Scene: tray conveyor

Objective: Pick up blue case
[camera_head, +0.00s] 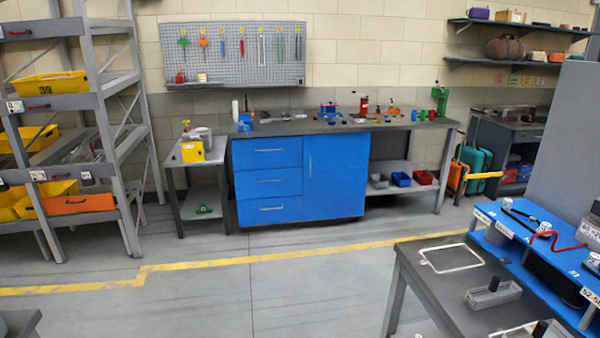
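Neither of my grippers is in view. No single object is clearly the blue case. A teal-blue upright case (478,165) stands on the floor at the right, beside an orange case (457,176) and partly under a dark bench. A small blue box-like item (328,108) with some red on it sits on the long workbench by the back wall. A small blue bin (401,179) lies on the bench's lower shelf, between a grey bin (378,181) and a red bin (423,177).
The long workbench (430,124) has blue drawers (267,168) below. A grey rack (65,104) with yellow bins stands at the left. A grey table (420,262) with a blue stand (545,250) fills the lower right. The middle floor (260,290), crossed by yellow lines, is clear.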

